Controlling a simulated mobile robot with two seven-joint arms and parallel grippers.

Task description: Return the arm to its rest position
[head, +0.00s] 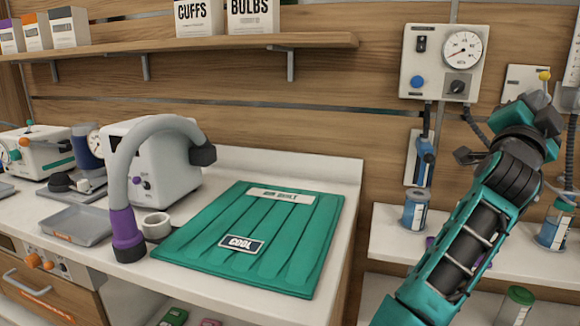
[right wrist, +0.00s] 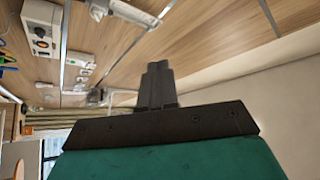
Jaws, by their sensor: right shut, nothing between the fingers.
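My right arm (head: 468,235), teal and black, rises from the bottom right of the head view. Its right gripper (head: 541,112) is raised in front of the wall at the right, beside the gauge panel. In the right wrist view the dark fingers (right wrist: 157,80) are together with nothing between them. They point toward the wood-panelled wall, clear of any object. My left arm and left gripper are not in view.
A teal ribbed mat (head: 325,225) lies on the white counter beside a grey curved hose with a purple base (head: 126,232). A gauge panel (head: 412,62) hangs on the wall. Bottles, including a blue one (head: 414,212), stand on the low shelf near my right arm.

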